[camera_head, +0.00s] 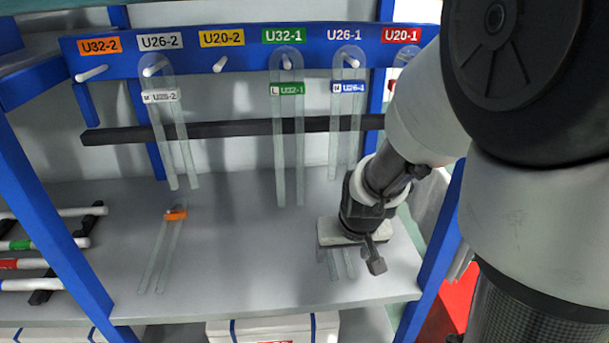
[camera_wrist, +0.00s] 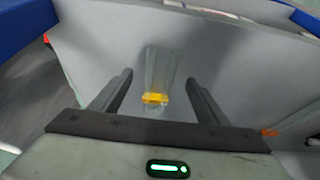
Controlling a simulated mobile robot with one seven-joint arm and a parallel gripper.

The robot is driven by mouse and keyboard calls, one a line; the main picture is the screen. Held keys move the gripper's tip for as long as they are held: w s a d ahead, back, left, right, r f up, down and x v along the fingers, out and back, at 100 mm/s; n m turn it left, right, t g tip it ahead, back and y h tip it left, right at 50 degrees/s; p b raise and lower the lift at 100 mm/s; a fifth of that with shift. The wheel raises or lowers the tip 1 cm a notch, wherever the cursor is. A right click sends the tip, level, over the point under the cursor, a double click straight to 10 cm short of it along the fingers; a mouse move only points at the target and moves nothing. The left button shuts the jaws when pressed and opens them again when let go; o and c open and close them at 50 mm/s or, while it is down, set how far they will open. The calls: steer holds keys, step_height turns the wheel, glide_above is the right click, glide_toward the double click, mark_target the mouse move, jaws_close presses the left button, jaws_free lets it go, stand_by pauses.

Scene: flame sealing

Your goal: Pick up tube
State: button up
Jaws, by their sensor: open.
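A clear U-shaped tube with a yellow label (camera_wrist: 155,98) lies on the grey shelf, between and beyond my open fingers in the wrist view. Its legs (camera_head: 336,264) show below my gripper in the head view; the rest of it is hidden by the gripper. My gripper (camera_wrist: 159,78) is open and empty, pointing down over the shelf's right part. I cannot tell its exact height above the tube. A second U-shaped tube with an orange label (camera_head: 176,215) lies on the shelf to the left; its label also shows at the right of the wrist view (camera_wrist: 270,132).
A blue rack rail (camera_head: 190,62) with labelled pegs stands behind; tubes hang at U26-2 (camera_head: 162,125), U32-1 (camera_head: 287,130) and U26-1 (camera_head: 348,110). A dark bar (camera_head: 215,129) runs below it. Blue posts (camera_head: 45,235) bound the shelf. The shelf's middle (camera_head: 240,250) is clear.

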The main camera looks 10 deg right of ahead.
steer(key=w, duration=0.5)
steer(key=shift+w, duration=0.35)
steer(key=shift+w+b, duration=0.35)
steer(key=shift+w, duration=0.8)
steer(key=x, duration=0.2)
steer(key=shift+w+f+b, duration=0.2)
steer(key=shift+w+b, duration=0.1)
steer(key=shift+b, duration=0.1)
steer(key=shift+w+f, duration=0.25)
steer(key=shift+f, duration=0.1)
steer(key=c, duration=1.1)
steer(key=shift+r, duration=0.1)
steer(key=shift+c, duration=0.2)
